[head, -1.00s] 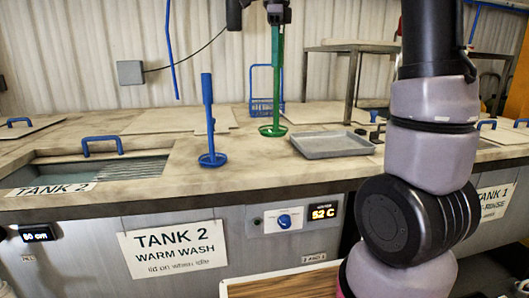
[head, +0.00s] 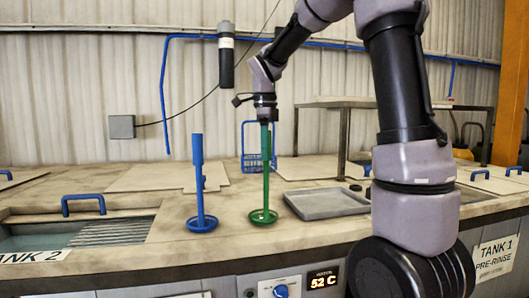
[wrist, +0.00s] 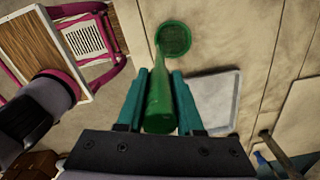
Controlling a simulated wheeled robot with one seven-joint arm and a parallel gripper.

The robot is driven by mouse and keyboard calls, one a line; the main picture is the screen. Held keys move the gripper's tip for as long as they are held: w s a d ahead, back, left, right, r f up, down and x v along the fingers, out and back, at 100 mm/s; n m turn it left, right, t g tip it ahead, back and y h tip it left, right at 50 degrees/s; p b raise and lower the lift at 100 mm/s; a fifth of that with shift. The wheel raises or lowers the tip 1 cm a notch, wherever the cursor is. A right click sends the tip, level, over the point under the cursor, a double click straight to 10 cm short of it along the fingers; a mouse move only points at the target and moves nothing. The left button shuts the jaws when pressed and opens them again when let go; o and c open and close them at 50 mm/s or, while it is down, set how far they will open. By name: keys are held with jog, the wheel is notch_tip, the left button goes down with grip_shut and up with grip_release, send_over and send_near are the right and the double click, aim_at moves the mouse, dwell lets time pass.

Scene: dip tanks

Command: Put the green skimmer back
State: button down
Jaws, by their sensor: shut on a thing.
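The green skimmer (head: 266,170) hangs upright from my gripper (head: 265,118), handle up and round dish down, in the head view. My gripper is shut on the top of its handle. The dish is at the worktop between the blue skimmer and the grey tray; I cannot tell whether it touches the surface. In the wrist view the green handle (wrist: 160,98) lies between the teal fingers of my gripper (wrist: 160,85), with the mesh dish beyond it. The blue skimmer (head: 198,178) stands upright to the left, apart from the green one.
A grey tray (head: 327,214) lies just right of the green dish. A blue wire rack (head: 251,160) is behind. Tank 2 (head: 95,236) is open at left, with a blue-handled lid (head: 84,200). A raised metal table (head: 345,107) stands at the back right.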

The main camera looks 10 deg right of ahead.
jog(key=shift+f, duration=0.15)
jog(key=c, duration=0.5)
grip_release()
jog(key=shift+f, duration=0.1)
jog(key=shift+c, duration=0.2)
